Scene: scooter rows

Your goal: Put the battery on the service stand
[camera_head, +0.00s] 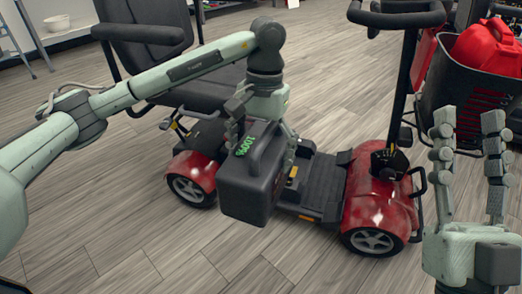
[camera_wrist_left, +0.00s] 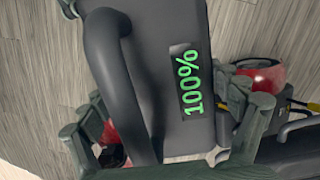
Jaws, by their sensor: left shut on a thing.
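The battery (camera_head: 250,190) is a dark grey box with a handle and a green readout. My left gripper (camera_head: 264,132) is shut on it at its top and holds it up in front of a red scooter. In the left wrist view the battery (camera_wrist_left: 165,90) fills the middle, its readout shows 100%, and the gripper's fingers lie on either side of it. My right gripper (camera_head: 468,125) is open and empty at the right, fingers pointing up. I cannot make out a service stand in either view.
The red scooter (camera_head: 385,205) with a black seat stands right behind the battery. A white shelf (camera_head: 65,32) is at the upper left. Wooden floor is clear at the front left.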

